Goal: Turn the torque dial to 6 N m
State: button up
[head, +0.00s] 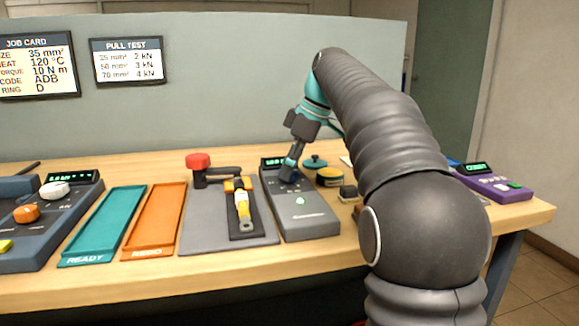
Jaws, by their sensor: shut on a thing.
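A grey control box (310,218) with a small green-lit display (272,162) and a pale green button (300,201) sits on the bench, right of centre. My gripper (288,176) points down at the upper part of this box, just below its display. It is shut on the dial there, which the fingers almost wholly hide. The dial's pointer cannot be seen, and the display is partly covered and too small to read surely. The job card (38,68) on the back panel shows a torque line of 10 N m.
Left of the box, a grey plate holds a red-knobbed clamp (198,161) and a yellow-and-black piece (241,204). Teal (105,225) and orange (153,222) trays lie further left, beside a dial console (40,225). Round pots (329,177) and a purple device (497,186) stand right.

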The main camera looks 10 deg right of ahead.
aim_at(295, 170)
jog(key=shift+d+n+g, duration=0.1)
jog(key=shift+n+g, duration=0.3)
jog(key=shift+n, duration=0.7)
jog(key=o, duration=1.1)
jog(key=shift+o, duration=0.2)
jog(key=shift+d+r, duration=0.1)
jog(key=shift+r, duration=0.2)
jog(key=shift+s+d+r, duration=0.25)
jog(key=shift+d+r, duration=0.8)
jog(key=shift+d, duration=0.1)
jog(key=s+d, duration=0.1)
jog(key=d, duration=0.6)
jog(key=s+d, duration=0.1)
jog(key=d, duration=0.2)
jog(key=shift+s+d, duration=0.2)
jog(key=shift+s, duration=0.15)
